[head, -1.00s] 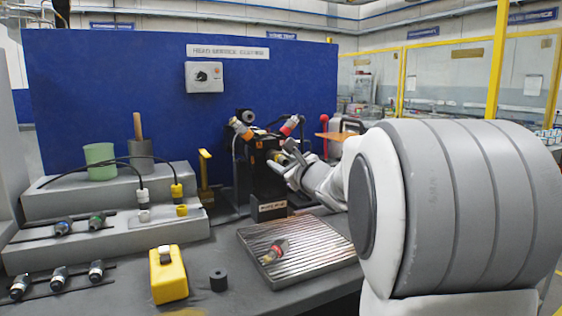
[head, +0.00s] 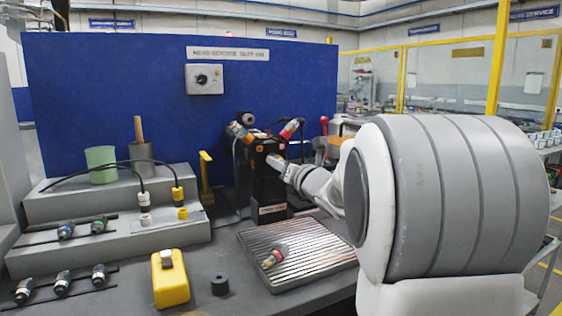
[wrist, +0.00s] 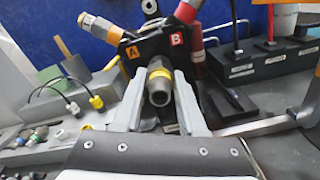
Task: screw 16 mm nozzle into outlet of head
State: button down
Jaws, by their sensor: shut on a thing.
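The black head (head: 268,150) stands against the blue panel at the back of the bench; it also shows in the wrist view (wrist: 152,48), with an orange A label and a red B label. My gripper (wrist: 160,95) is shut on a grey nozzle with a yellow band (wrist: 159,84), its open end towards the camera. The nozzle lies in line with the front of the head, below the labels. The outlet is hidden behind it, so I cannot tell whether the threads are engaged. In the head view my gripper (head: 280,168) is close at the head's front.
A grooved tray (head: 310,250) holds a loose red-banded nozzle (head: 274,256). Left are a yellow block (head: 169,280), a black cylinder (head: 219,284), racks with several nozzles (head: 62,283), a green cup (head: 101,164) and black cables. Orange and red fittings angle up from the head.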

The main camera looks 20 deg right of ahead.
jog(key=shift+m, duration=0.8)
jog(key=m+p, duration=0.2)
jog(key=m, duration=0.2)
jog(key=shift+r+m, duration=0.15)
jog(key=shift+m, duration=0.15)
jog(key=m+p, duration=0.3)
jog(key=m, duration=0.3)
jog(key=shift+m, duration=0.8)
